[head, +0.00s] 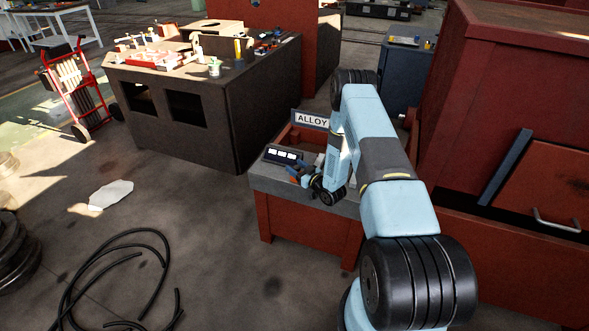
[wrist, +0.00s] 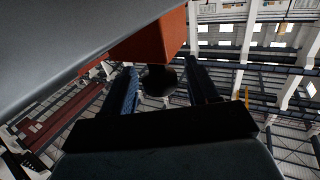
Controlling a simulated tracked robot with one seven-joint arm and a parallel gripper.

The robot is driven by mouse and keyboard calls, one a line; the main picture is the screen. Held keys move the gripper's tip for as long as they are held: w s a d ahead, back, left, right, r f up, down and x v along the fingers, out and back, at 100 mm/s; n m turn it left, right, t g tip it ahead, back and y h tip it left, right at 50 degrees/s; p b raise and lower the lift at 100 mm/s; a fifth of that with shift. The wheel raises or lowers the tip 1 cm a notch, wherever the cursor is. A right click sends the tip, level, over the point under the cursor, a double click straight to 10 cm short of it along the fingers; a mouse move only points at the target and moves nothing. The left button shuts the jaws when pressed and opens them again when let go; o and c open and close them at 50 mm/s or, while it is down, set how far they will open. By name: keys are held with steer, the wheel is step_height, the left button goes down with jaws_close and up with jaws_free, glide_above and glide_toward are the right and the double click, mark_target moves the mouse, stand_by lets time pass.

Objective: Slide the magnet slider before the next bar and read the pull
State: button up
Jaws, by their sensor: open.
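A low red stand with a grey top (head: 272,180) carries an "ALLOY" sign (head: 311,120) at its back. A dark display box (head: 283,156) with small white windows sits on the grey top. My gripper (head: 297,172) is at the stand's top, just right of the display box. In the wrist view my gripper (wrist: 162,80) is open, its two dark blue fingers apart. A dark round thing (wrist: 158,79) shows between them; I cannot tell whether they touch it. I cannot make out the magnet slider or bar for sure; my arm hides part of the stand.
A dark workbench (head: 200,110) with tools stands behind left. Large red cabinets (head: 520,90) close off the right. A black hose (head: 125,265) and a pale sheet (head: 110,194) lie on the left floor, near a red hand truck (head: 75,95). Floor in front is clear.

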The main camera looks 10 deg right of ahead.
steer(key=shift+c, duration=0.3)
jaws_close()
stand_by(0.3)
